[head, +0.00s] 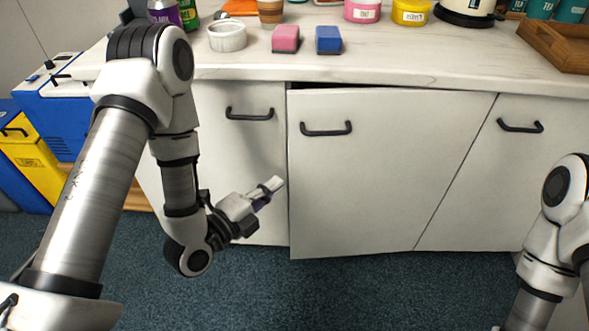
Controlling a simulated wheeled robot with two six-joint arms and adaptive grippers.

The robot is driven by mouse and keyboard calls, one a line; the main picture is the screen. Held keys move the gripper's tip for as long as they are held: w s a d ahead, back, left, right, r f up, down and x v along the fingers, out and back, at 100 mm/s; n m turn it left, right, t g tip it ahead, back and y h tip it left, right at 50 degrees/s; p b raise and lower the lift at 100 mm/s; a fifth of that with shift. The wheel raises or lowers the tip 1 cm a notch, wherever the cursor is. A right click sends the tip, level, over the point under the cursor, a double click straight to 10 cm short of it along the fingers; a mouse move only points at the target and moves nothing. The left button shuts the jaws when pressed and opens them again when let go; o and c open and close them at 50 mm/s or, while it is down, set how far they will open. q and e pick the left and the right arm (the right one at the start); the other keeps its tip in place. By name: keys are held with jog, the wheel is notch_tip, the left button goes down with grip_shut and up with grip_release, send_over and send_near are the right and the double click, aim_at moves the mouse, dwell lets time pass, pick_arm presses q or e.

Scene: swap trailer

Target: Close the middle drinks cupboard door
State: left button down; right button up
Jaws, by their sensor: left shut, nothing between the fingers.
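The middle drinks cupboard door (385,175) is a white panel with a dark bar handle (326,129) near its upper left. It stands slightly ajar: a dark gap shows along its top left, and its left and lower edges sit a little proud of the neighbouring doors. My left gripper (273,186) is shut and empty, just left of the door's left edge, in front of the left door. I cannot tell whether it touches anything. My right arm shows at the right edge, but its gripper is out of view.
The left door (249,170) and right door (520,180) look shut. The white counter (400,62) above holds a pink sponge (286,39), a blue sponge (328,40), a white ramekin (227,36) and a wooden tray (560,45). The carpet (340,295) in front is clear.

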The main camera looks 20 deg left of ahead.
pick_arm(q)
jog(key=b, duration=0.5)
send_near(312, 140)
jog(key=w+d, duration=0.2)
jog(key=d, duration=0.2)
jog(key=w, duration=0.1)
jog(key=w+a, duration=0.1)
jog(key=w, duration=0.1)
jog(key=shift+w+a+f+m+t, duration=0.15)
jog(key=shift+w+f+m+t, duration=0.05)
jog(key=shift+f+m+t, duration=0.1)
jog(key=shift+w+r, duration=0.1)
jog(key=shift+w, duration=0.2)
pick_arm(e)
notch_tip(312, 140, down, 6)
jog(key=shift+r, duration=0.1)
